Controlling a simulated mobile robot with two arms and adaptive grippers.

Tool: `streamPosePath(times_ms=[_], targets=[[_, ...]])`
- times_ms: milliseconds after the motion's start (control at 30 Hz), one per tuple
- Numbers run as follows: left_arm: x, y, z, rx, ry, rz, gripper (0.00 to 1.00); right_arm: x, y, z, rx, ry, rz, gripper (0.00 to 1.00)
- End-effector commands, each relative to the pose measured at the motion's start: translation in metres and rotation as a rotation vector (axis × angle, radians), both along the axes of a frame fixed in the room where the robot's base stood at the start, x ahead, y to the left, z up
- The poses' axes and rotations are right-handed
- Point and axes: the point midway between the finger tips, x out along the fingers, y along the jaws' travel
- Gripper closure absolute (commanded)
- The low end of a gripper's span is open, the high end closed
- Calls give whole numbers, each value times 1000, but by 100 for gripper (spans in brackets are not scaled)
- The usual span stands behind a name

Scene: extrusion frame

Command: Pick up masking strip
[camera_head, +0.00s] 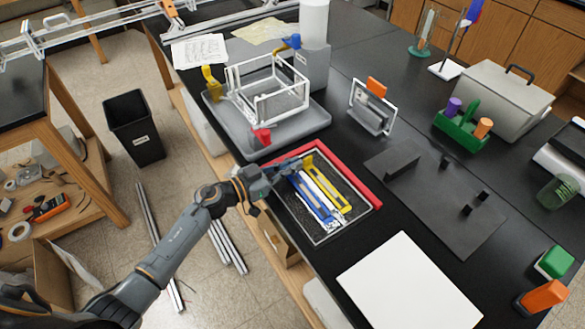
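A dark tray (337,234) lies near the bench's left edge, with red edging along its far side. In it lie a blue strip (313,203), a whitish strip (322,188) and a yellow strip (333,183), side by side. I cannot tell for certain which of them is the masking strip. My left gripper (288,166) reaches in from the left over the tray's upper-left end, close to the ends of the strips. Its fingers are small and dark, so their opening and any contact are unclear. My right gripper is not in view.
A grey tray (288,142) with a white extrusion frame (268,88) stands behind. A small framed part (371,108), a dark plate (440,205) and a green caddy (461,126) are to the right. A white board (410,284) lies in front. A black bin (135,130) stands on the floor.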

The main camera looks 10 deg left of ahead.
Motion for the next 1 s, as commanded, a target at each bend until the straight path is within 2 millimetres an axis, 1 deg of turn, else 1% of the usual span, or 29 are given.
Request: streamPosePath(times_ms=[33, 100, 167, 433, 600, 700, 833, 1000], targets=[[2, 1, 15, -3, -11, 0, 100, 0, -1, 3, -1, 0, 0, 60], [2, 1, 29, -3, -14, 0, 100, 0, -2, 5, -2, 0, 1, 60], [-6, -1, 37, -3, -10, 0, 100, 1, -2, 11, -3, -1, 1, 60], [-49, -13, 90, -1, -8, -2, 100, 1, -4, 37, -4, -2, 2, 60], [-84, -23, 102, -3, -6, -2, 100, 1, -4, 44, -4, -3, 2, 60], [-100, -28, 109, -4, -6, -1, 100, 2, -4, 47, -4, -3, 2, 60], [-117, -32, 116, -5, -5, -1, 100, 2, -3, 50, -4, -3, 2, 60], [-129, -36, 121, -5, -6, 2, 100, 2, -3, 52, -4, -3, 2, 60]])
